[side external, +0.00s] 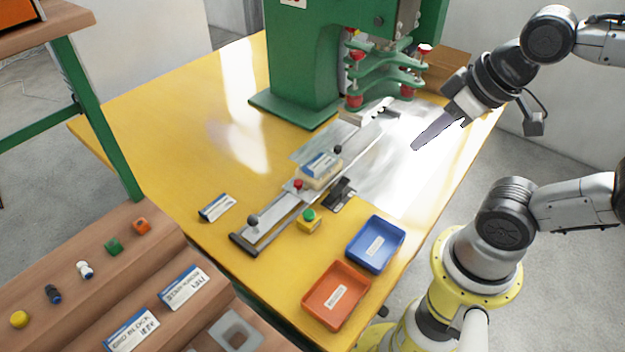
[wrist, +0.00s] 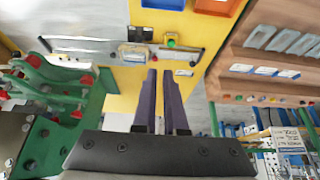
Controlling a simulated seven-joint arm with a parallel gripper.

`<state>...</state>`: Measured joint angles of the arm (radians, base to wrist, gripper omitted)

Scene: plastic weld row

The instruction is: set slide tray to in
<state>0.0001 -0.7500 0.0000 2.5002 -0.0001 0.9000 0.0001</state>
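The slide tray (side external: 277,216) is a long grey metal slide on the yellow table. It runs from the foot of the green press to a dark end bar at the front left, where a dark knob (side external: 253,219) stands on it. A cream block with a blue-and-white label (side external: 320,165) sits about midway along it, clear of the press jaws. The slide also shows at the upper left in the wrist view (wrist: 85,46). My gripper (side external: 415,148) hangs empty in the air right of the slide; the wrist view shows a narrow gap between its dark fingers (wrist: 160,74).
The green press (side external: 300,65) with red-tipped jaws (side external: 385,80) stands at the back. A yellow box with a green button (side external: 309,220), a blue bin (side external: 375,244) and an orange bin (side external: 337,296) lie right of the slide. Wooden shelves (side external: 120,235) stand front left.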

